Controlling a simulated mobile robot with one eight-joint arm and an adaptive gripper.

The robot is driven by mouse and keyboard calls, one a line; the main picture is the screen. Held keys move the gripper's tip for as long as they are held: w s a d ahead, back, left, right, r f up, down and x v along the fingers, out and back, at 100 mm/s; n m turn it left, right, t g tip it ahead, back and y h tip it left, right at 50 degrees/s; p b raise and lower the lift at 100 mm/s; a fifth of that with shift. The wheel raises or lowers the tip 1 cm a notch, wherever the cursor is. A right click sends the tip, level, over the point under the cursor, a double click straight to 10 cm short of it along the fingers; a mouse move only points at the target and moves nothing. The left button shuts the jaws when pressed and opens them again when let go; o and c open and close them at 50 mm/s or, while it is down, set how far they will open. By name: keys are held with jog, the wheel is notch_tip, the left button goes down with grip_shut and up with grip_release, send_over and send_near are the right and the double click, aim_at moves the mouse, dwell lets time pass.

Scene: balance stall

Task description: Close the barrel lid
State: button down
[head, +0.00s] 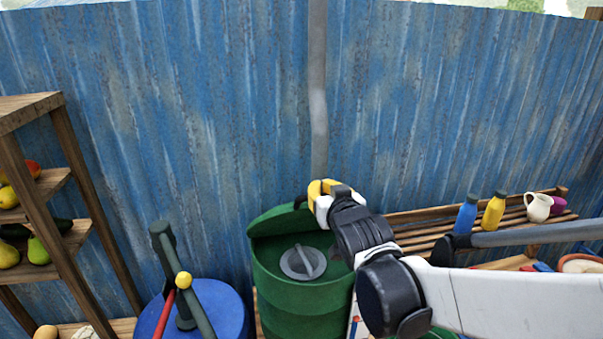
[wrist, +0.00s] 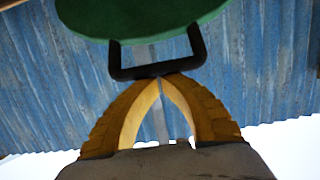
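The green barrel (head: 300,300) stands at the lower middle of the head view, its top open. Its green lid (head: 272,221) is raised at the back rim, tilted up. The lid also shows at the top of the wrist view (wrist: 140,15), with a black U-shaped handle (wrist: 155,70). My gripper (head: 322,188) is beside the upper right edge of the lid. In the wrist view its yellow fingertips (wrist: 160,80) meet at the handle's crossbar; I cannot tell whether they touch it. No part of the handle shows pinched between them.
A grey round piece (head: 303,262) is in the barrel's opening. A blue barrel (head: 215,312) with a dark stand and red bar is at left. A fruit shelf (head: 60,170) is further left. A slatted shelf (head: 420,225) with bottles is at right. A blue wall is behind.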

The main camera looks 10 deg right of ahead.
jog(key=s+f+b, duration=0.6)
jog(key=f+b, duration=0.2)
jog(key=f, duration=0.4)
jog(key=s+f+b, duration=0.7)
jog(key=f+b, duration=0.2)
jog(key=f, duration=0.3)
jog(key=shift+r, duration=0.1)
